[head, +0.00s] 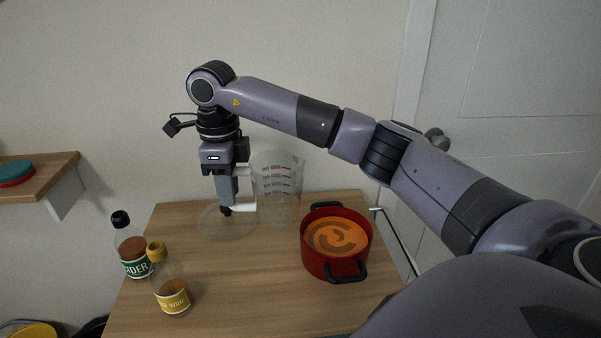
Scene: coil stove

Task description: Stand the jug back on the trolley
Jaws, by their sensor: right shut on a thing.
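The jug (277,187) is clear with red measuring marks and stands upright at the back of the wooden trolley top (225,290). Its white handle points left. My right gripper (227,208) points down at the jug's left side and is shut on the handle. Whether the jug's base touches the trolley top or is slightly above it, I cannot tell. My left gripper is out of view.
A clear round dish or lid (213,224) lies below the gripper. A red pot (329,262) with orange contents stands right of centre. A cider bottle (133,250) and a yellow-capped bottle (170,287) stand at the left. The front middle is clear.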

